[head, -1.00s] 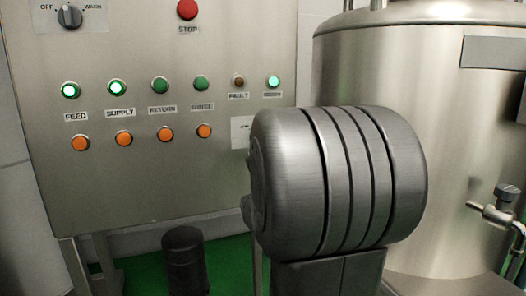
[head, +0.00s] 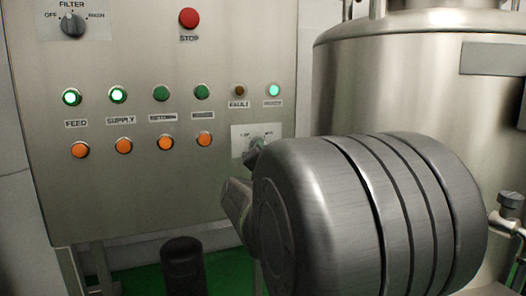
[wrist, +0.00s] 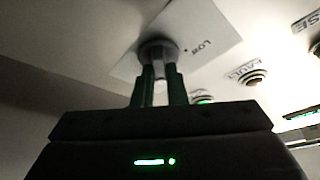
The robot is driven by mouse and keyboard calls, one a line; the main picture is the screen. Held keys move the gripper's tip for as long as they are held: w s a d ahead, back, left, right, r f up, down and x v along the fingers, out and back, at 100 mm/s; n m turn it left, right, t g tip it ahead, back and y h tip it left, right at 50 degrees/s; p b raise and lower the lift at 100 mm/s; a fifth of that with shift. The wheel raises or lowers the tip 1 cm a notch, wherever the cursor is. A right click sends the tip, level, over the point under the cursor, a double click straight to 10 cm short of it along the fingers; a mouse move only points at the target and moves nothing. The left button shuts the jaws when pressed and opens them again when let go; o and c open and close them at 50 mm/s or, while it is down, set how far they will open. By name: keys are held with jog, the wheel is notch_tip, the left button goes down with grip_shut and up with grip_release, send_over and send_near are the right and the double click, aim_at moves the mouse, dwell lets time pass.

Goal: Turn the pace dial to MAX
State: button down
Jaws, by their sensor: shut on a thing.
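The pace dial is a small round knob (wrist: 158,48) on a white plate (wrist: 200,30) with a readable LOW mark in the wrist view. My gripper (wrist: 159,72) has its two green-edged fingers shut on the knob, one on each side. In the head view the white plate (head: 270,131) is at the panel's lower right, and my gripper (head: 256,148) reaches it. My arm and gripper hide most of the knob there. The dial's pointer direction cannot be told.
The steel panel (head: 200,60) holds a filter dial (head: 73,25), a red STOP button (head: 189,17), green lamps (head: 117,94) and orange buttons (head: 123,146). FEED, SUPPLY and the rightmost lamp glow. A steel tank (head: 400,90) with a valve (head: 510,200) stands right.

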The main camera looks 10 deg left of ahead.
dwell(0.3)
jog(key=c, duration=1.5)
grip_release()
jog(key=shift+o, duration=0.2)
jog(key=v, duration=1.3)
jog(key=shift+s+f, duration=0.15)
jog(key=shift+s, duration=0.2)
jog(key=shift+d, duration=0.1)
jog(key=x, duration=1.4)
jog(key=shift+s, duration=0.1)
